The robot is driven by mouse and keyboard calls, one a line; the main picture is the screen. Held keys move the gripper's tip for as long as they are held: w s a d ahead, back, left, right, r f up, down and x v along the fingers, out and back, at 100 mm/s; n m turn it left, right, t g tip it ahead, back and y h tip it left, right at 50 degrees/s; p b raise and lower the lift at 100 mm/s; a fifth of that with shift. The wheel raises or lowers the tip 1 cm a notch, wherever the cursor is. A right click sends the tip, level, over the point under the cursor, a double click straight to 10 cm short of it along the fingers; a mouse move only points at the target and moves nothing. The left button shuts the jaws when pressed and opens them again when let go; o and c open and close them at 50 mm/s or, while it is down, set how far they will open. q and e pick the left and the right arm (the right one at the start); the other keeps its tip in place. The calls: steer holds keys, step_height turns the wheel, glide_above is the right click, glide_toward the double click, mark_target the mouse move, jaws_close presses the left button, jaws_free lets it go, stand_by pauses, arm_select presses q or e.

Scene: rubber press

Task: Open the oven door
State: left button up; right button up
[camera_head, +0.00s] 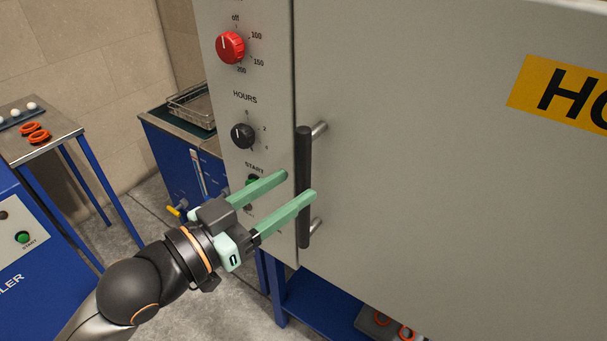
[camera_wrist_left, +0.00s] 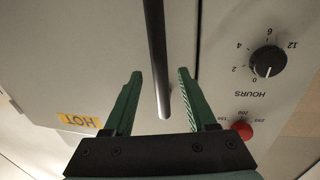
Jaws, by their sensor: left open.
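The oven door (camera_head: 440,150) is a large grey panel and looks closed against the control panel on its left. Its black vertical bar handle (camera_head: 304,165) stands off the door on metal posts near the left edge. My left gripper (camera_head: 300,185) is open at the lower half of the handle, its green fingers reaching toward it. In the left wrist view the handle (camera_wrist_left: 156,60) lies between the two open fingers (camera_wrist_left: 157,95), with gaps on both sides. My right gripper is in neither view.
The control panel carries a red temperature knob (camera_head: 230,47) and a black hours knob (camera_head: 242,136). A blue bath unit (camera_head: 180,165) with a wire basket stands behind. A table (camera_head: 60,143) with orange rings is at left. A blue shelf (camera_head: 325,310) lies below the oven.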

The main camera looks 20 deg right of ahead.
mark_target(298, 184)
arm_select(q)
steer(key=shift+x, duration=1.9)
steer(key=shift+c, duration=0.2)
jaws_close()
